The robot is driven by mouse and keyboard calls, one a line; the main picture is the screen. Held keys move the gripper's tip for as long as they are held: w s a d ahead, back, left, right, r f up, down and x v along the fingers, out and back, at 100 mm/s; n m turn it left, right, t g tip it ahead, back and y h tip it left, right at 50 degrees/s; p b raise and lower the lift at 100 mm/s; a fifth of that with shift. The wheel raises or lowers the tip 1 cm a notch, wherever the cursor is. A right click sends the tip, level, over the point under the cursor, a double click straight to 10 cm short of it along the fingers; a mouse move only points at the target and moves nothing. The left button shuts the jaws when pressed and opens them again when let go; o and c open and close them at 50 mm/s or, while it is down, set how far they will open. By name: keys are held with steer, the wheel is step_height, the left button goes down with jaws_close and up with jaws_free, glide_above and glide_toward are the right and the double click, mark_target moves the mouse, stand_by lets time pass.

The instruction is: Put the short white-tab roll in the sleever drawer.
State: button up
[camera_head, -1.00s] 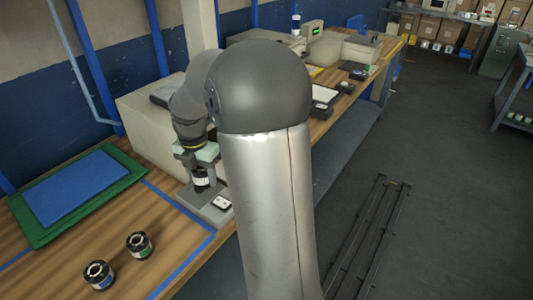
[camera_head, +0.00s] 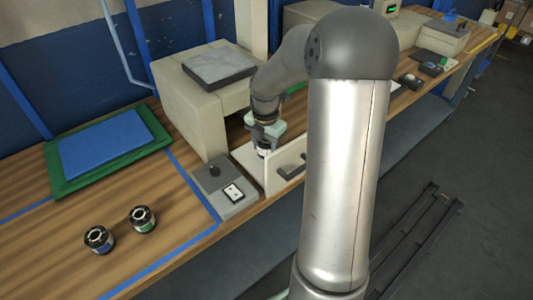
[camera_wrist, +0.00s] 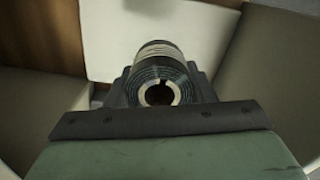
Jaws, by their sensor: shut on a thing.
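My gripper (camera_head: 264,133) is shut on a short dark roll with a pale band (camera_head: 263,150), pointing down. In the wrist view the roll (camera_wrist: 160,72) sits between the jaws, its ringed end and dark core hole facing the camera. Pale surfaces surround the roll in the wrist view.
The beige machine (camera_head: 190,100) stands behind the drawer, with a grey control box (camera_head: 225,190) left of it. Two other rolls, blue-marked (camera_head: 99,240) and green-marked (camera_head: 143,219), stand on the bench. A blue mat on a green tray (camera_head: 72,188) lies at the left.

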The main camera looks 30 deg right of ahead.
mark_target(266, 154)
steer(key=shift+f, duration=1.75)
steer(key=shift+f, duration=0.15)
steer(key=o, duration=1.1)
steer(key=shift+c, duration=0.2)
step_height(266, 154, up, 12)
steer(key=shift+r, duration=0.2)
